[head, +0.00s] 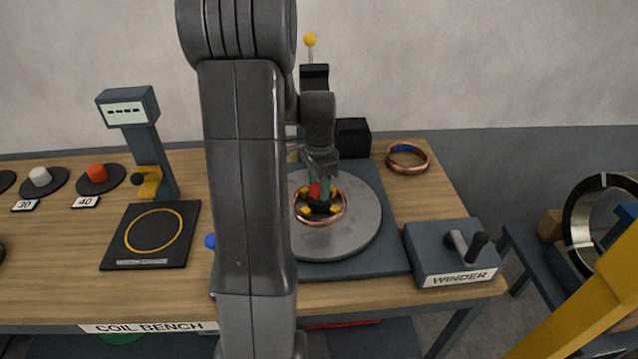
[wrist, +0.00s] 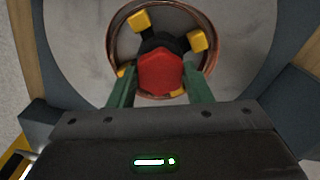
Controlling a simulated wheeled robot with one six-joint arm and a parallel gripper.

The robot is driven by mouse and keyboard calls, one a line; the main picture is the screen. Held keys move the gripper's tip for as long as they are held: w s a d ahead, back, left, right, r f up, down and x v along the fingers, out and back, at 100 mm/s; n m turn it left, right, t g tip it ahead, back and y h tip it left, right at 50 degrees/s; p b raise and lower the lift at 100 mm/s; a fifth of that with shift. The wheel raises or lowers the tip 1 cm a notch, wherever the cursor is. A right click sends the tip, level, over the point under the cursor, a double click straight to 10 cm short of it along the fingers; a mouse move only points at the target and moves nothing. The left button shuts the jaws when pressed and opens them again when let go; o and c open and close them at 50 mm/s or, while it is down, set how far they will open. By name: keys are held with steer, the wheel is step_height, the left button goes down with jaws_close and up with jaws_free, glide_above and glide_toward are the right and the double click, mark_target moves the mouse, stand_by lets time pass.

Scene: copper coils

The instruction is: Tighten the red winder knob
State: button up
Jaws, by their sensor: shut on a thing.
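The red winder knob (wrist: 160,74) sits at the centre of the winder hub, with a black body and yellow blocks (wrist: 197,41) around it. A copper coil (wrist: 114,45) rings the hub on the round grey plate (head: 358,222). In the head view the knob (head: 315,190) is partly covered by my gripper. My gripper (wrist: 160,88) comes from above, its green fingers on either side of the knob, shut on it. The fingertips are partly hidden beside the knob.
Another copper coil (head: 424,161) lies at the back right. A black pad (head: 122,250) and a display stand (head: 152,150) are to the left. My arm hides the bench middle.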

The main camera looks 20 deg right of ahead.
mark_target(319, 187)
steer(key=shift+m, duration=1.3)
steer(key=o, duration=1)
step_height(319, 187, up, 14)
steer(key=shift+f, duration=0.15)
step_height(319, 187, down, 14)
steer(key=shift+r, duration=0.15)
